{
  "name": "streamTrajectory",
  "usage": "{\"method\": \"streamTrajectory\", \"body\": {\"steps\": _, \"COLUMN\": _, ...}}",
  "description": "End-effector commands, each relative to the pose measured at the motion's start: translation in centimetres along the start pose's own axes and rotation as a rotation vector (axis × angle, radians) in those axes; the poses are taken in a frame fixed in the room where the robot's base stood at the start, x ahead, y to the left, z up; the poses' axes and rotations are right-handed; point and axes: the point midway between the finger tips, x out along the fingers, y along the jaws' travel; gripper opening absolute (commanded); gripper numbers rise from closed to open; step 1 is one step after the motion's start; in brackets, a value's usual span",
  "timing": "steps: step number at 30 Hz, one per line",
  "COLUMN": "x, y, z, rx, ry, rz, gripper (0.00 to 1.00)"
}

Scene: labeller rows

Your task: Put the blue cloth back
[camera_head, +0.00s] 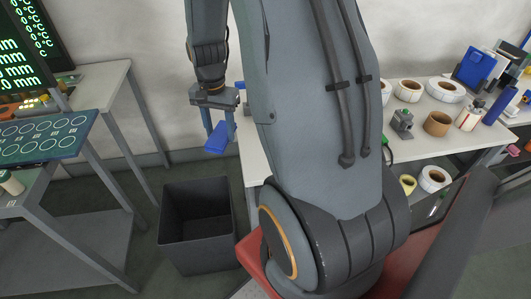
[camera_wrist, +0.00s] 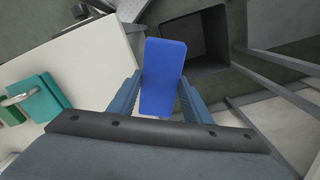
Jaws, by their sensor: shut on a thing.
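The blue cloth (camera_head: 216,139) is a flat, bright blue rectangle. My gripper (camera_head: 220,128) is shut on it and holds it in the air, left of the white table's edge and above the level of the dark bin. In the wrist view the cloth (camera_wrist: 162,75) lies between the two blue-grey fingers and reaches past their tips. No empty spot for the cloth can be made out for sure; my arm hides the middle of the head view.
A dark open bin (camera_head: 196,246) stands on the floor below the gripper. The white table (camera_head: 251,158) carries label rolls (camera_head: 411,90), a brown roll (camera_head: 437,124) and a blue box (camera_head: 474,68). A teal block (camera_wrist: 38,98) lies on a white surface.

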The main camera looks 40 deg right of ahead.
Motion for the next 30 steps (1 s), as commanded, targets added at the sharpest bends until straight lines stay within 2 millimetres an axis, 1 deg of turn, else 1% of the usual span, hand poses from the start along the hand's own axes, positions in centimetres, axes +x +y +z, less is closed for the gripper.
{"method": "streamTrajectory", "body": {"steps": 1, "x": -0.5, "y": 1.9, "z": -1.2, "rx": 0.149, "ry": 0.002, "rz": -0.002, "gripper": 0.24}}
{"method": "streamTrajectory", "body": {"steps": 6, "x": -2.0, "y": 7.5, "z": -3.5, "rx": 0.622, "ry": 0.001, "rz": -0.002, "gripper": 0.24}}
{"method": "streamTrajectory", "body": {"steps": 9, "x": -2.6, "y": 10.1, "z": -4.2, "rx": 0.838, "ry": 0.001, "rz": -0.002, "gripper": 0.24}}
{"method": "streamTrajectory", "body": {"steps": 12, "x": -3.0, "y": 11.8, "z": -4.6, "rx": 0.992, "ry": 0.001, "rz": -0.001, "gripper": 0.24}}
{"method": "streamTrajectory", "body": {"steps": 15, "x": -3.2, "y": 12.9, "z": -4.7, "rx": 1.082, "ry": 0.0, "rz": 0.0, "gripper": 0.24}}
{"method": "streamTrajectory", "body": {"steps": 17, "x": -3.0, "y": 13.2, "z": -4.7, "rx": 1.11, "ry": -0.001, "rz": 0.001, "gripper": 0.24}}
{"method": "streamTrajectory", "body": {"steps": 19, "x": -2.3, "y": 13.3, "z": -4.7, "rx": 1.123, "ry": -0.003, "rz": 0.004, "gripper": 0.24}}
{"method": "streamTrajectory", "body": {"steps": 24, "x": 0.5, "y": 13.3, "z": -4.6, "rx": 1.122, "ry": -0.004, "rz": 0.005, "gripper": 0.24}}
{"method": "streamTrajectory", "body": {"steps": 27, "x": 1.7, "y": 13.3, "z": -4.7, "rx": 1.122, "ry": -0.002, "rz": 0.003, "gripper": 0.24}}
{"method": "streamTrajectory", "body": {"steps": 30, "x": 2.4, "y": 13.3, "z": -4.7, "rx": 1.121, "ry": -0.001, "rz": 0.002, "gripper": 0.24}}
